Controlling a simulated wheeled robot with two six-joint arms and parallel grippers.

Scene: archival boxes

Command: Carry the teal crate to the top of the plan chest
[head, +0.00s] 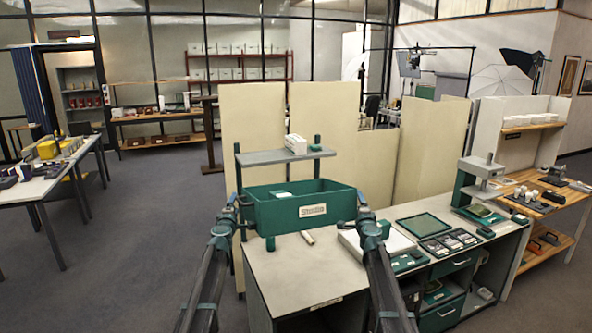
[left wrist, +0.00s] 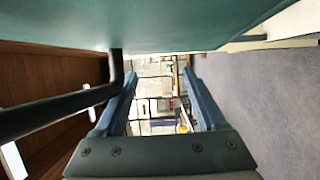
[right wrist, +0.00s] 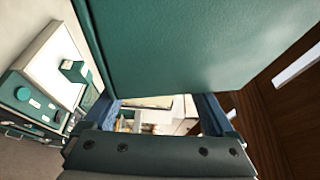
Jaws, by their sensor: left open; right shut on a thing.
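The teal crate (head: 285,218) with a white label is level in the head view, in front of a grey shelf on teal posts. A small pale-topped item (head: 280,194) lies inside it. My left gripper (head: 238,203) is open at the crate's left end; in the left wrist view a black bar (left wrist: 60,110) runs beside its fingers (left wrist: 160,95). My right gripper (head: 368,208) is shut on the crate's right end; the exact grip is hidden. Dark brown wood (left wrist: 30,65) with white plates fills one side of the left wrist view; I cannot tell whether it is the plan chest.
Cream panels (head: 253,125) stand behind. A table (head: 50,180) is at far left, with open floor between.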

